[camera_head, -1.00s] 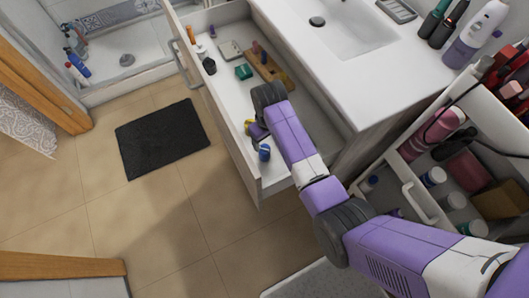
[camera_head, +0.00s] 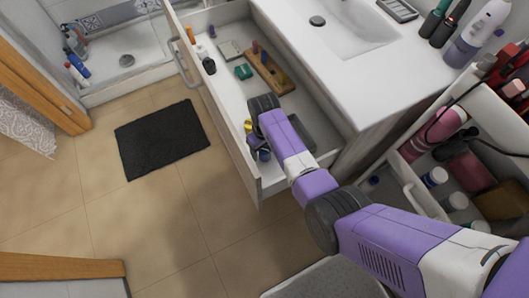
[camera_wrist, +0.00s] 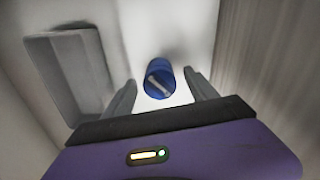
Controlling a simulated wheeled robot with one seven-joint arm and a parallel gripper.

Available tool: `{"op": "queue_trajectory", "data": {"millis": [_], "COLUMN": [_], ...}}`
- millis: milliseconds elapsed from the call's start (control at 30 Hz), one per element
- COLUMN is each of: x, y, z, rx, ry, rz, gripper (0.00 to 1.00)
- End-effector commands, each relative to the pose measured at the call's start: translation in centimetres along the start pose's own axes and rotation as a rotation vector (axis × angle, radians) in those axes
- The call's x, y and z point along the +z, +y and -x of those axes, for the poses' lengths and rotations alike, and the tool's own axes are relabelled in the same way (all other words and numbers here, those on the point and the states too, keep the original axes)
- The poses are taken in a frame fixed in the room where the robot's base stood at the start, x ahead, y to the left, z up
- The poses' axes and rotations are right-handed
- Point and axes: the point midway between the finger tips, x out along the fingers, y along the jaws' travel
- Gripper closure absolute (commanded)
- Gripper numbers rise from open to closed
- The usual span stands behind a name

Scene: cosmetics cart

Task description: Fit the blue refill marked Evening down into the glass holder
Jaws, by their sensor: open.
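A blue round piece (camera_wrist: 159,78) stands on the white drawer floor in the wrist view, with a pale grey bar across its top. I cannot read any mark on it, so I cannot tell whether it is the Evening refill. My gripper (camera_wrist: 160,92) is open, with one finger to each side of the piece and no clear contact. I cannot make out the glass holder in either view.
A grey tray (camera_wrist: 48,55) lies left of the blue piece; drawer walls are close by. Farther back in the drawer (camera_head: 228,108) are a wooden tray (camera_head: 262,68), a green item (camera_head: 243,72) and a dark jar (camera_head: 209,66). A yellow item (camera_head: 248,126) is near my gripper.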

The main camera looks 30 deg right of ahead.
Motion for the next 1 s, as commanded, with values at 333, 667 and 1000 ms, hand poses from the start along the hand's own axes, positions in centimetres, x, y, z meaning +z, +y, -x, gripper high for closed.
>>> {"op": "queue_trajectory", "data": {"millis": [333,667,1000], "x": [0.0,0.0,-0.1], "y": [0.0,0.0,0.0], "z": [0.1,0.1,2.6], "rx": [0.000,0.000,0.000], "ry": [0.000,0.000,0.003], "rz": [0.000,0.000,0.001], "gripper": [0.75,1.00,1.00]}}
